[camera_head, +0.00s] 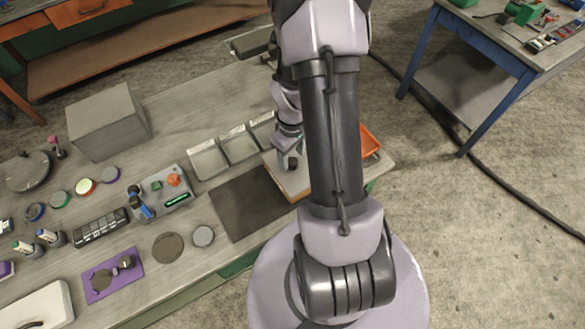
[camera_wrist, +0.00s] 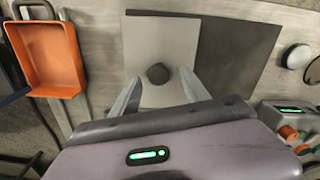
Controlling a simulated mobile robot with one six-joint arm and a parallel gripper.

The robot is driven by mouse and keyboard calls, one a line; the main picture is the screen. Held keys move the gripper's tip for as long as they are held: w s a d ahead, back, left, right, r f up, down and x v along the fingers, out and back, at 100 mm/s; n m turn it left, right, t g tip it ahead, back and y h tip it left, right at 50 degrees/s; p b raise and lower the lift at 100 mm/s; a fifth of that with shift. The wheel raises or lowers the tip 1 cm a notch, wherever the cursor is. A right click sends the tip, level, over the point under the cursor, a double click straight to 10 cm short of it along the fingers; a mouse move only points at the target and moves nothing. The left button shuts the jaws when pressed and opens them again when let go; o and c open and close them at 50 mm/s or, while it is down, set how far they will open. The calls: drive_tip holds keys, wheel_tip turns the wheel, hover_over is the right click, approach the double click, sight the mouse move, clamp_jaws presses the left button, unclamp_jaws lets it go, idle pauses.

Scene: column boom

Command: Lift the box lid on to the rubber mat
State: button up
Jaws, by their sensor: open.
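The pale grey, square box lid (camera_wrist: 150,38) has a round dark knob (camera_wrist: 158,74) at its middle. In the head view the lid (camera_head: 297,181) is partly hidden by my arm and shows a tan edge. My gripper (camera_wrist: 160,78) is open, with one finger on each side of the knob; I cannot tell whether they touch it. In the head view my gripper (camera_head: 288,157) is over the lid. The dark rubber mat (camera_head: 238,205) lies bare to the left of the lid, and to its right in the wrist view (camera_wrist: 232,52). Whether the lid overlaps the mat is unclear.
An orange tray (camera_wrist: 48,55) stands on the other side of the lid from the mat. Shallow grey bins (camera_head: 208,160) line up behind the mat. A grey disc (camera_head: 203,236) and a tray of small parts (camera_head: 163,192) are left of it. A large grey block (camera_head: 108,122) stands farther back.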

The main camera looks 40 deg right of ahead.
wheel_tip(320, 180, down, 2)
drive_tip(key=shift+d+f, duration=0.1)
clamp_jaws()
